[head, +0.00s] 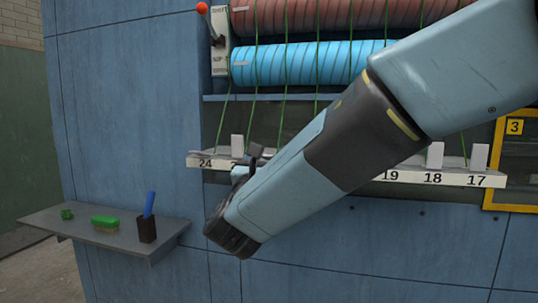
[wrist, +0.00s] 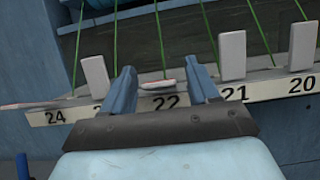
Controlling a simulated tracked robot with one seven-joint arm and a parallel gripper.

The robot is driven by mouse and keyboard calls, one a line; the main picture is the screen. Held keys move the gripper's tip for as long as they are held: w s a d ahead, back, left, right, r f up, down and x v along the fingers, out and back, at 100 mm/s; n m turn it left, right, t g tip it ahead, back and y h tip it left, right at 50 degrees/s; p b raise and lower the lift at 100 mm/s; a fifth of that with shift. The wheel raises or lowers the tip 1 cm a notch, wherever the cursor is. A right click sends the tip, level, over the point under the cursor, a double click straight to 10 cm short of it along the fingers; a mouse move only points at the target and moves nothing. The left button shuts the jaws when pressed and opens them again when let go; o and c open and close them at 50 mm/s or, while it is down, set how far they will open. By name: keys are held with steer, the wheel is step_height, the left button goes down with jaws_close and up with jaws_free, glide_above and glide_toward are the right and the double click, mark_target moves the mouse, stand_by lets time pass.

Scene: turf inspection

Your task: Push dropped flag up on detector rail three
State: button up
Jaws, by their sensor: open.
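The detector rail (head: 440,178) is a pale numbered ledge; it also crosses the wrist view (wrist: 270,90). In the wrist view a flag at number 22 (wrist: 163,87) lies flat, pale with a reddish edge. White flags stand upright beside it, at the left (wrist: 96,80), at 21 (wrist: 232,55) and at 20 (wrist: 303,45). A flat, pinkish-edged piece (wrist: 35,105) lies above 24, perhaps another lowered flag. My gripper (wrist: 162,71) is open, its two fingers on either side of the flat flag at 22. Contact cannot be told. My arm hides the rail's middle in the head view.
Green threads run from the blue roller (head: 300,64) down to the rail. A grey shelf (head: 110,232) holds a brush (head: 105,222) and a dark cup (head: 147,229). A yellow-framed panel marked 3 (head: 514,127) is at right.

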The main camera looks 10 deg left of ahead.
steer(key=c, duration=0.9)
steer(key=shift+d, duration=0.1)
steer(key=shift+c, duration=0.3)
